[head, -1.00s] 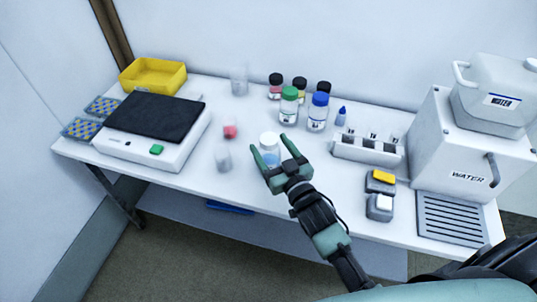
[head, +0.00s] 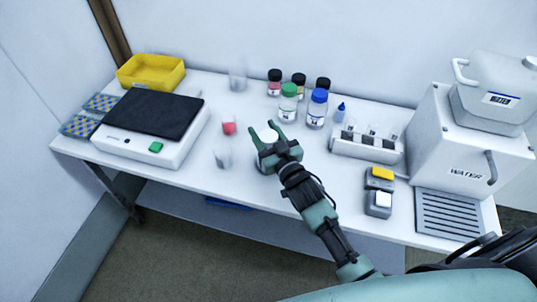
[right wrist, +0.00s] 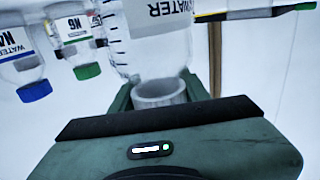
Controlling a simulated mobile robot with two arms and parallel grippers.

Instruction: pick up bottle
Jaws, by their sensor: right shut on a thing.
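The bottle (right wrist: 155,50) is clear, with graduation marks, a label reading WATER and a white cap (right wrist: 160,93). In the right wrist view it appears upside down, its cap between the fingers of my right gripper (right wrist: 160,95). In the head view my right gripper (head: 264,128) is over the front middle of the table, shut on the bottle; only the white top (head: 268,134) shows clearly and the gripper hides most of the body. I cannot tell whether its base touches the table. My left gripper is not in view.
Green-capped (head: 289,104) and blue-capped (head: 317,112) bottles stand behind the gripper, with several dark-capped ones farther back. Clear beakers (head: 223,157) and a small red-filled vessel (head: 229,128) are left. A scale (head: 150,125) is farther left; a rack (head: 365,147) is right.

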